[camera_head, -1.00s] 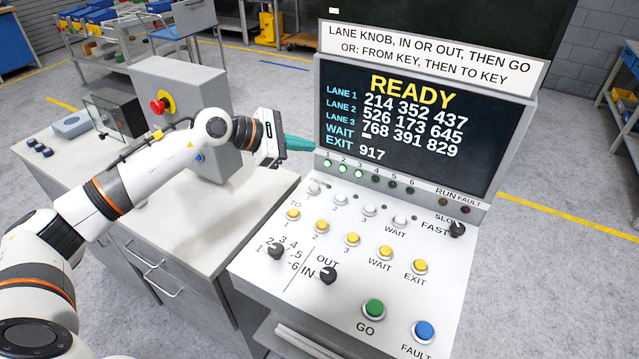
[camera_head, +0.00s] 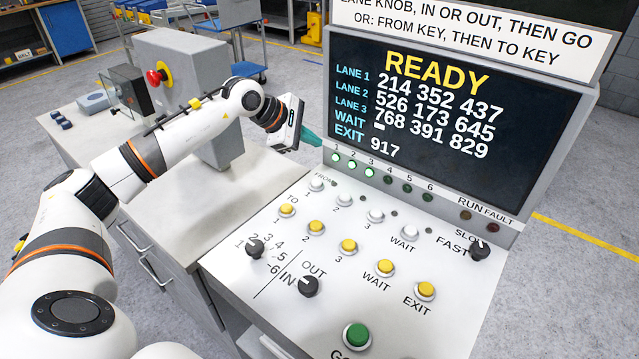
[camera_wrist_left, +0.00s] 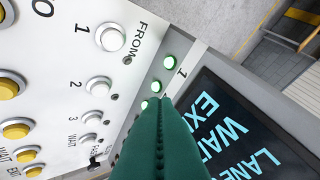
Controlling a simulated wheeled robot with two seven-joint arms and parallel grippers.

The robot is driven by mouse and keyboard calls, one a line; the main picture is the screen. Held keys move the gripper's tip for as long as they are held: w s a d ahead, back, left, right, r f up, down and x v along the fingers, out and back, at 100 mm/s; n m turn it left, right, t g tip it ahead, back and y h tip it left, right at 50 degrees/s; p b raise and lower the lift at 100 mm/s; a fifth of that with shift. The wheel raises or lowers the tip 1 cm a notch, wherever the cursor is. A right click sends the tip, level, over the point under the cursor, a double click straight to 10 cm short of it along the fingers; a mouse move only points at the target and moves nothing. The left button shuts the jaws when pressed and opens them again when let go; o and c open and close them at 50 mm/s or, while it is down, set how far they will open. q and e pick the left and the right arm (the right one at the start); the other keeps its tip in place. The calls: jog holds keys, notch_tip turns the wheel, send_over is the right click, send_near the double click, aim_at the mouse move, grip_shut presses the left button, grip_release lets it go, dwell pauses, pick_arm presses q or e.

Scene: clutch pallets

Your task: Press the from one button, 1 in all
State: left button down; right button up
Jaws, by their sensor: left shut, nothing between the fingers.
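The from one button (camera_head: 316,184) is a white round button at the left end of the FROM row on the sloped console. In the left wrist view the from one button (camera_wrist_left: 110,37) shows at upper left, beside the word FROM, fully visible. My left gripper (camera_head: 318,141) has dark green fingers, shut and empty. It is above and behind the button, near the screen's lower left corner, apart from the button. In the left wrist view the closed fingers (camera_wrist_left: 160,105) rise from the bottom centre, overlapping the lamp row and the screen edge. My right gripper is not in view.
The screen (camera_head: 450,120) reads READY. Lamps 1 to 3 (camera_head: 352,165) are lit green. Other white FROM buttons (camera_head: 375,216), yellow TO buttons (camera_head: 348,246), black knobs (camera_head: 309,287) and the green GO button (camera_head: 356,336) share the panel. A grey box with a red button (camera_head: 155,77) stands left.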

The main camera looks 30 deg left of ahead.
pick_arm(q)
jog(key=shift+s+a, duration=0.1)
jog(key=shift+s, duration=0.05)
jog(key=b, duration=0.5)
send_over(312, 184)
notch_tip(312, 184, down, 8)
jog(key=shift+r, duration=0.15)
jog(key=shift+f+b, duration=0.3)
jog(key=shift+f, duration=0.3)
jog(key=shift+r, duration=0.1)
dwell(1.0)
jog(key=shift+f+b, duration=0.45)
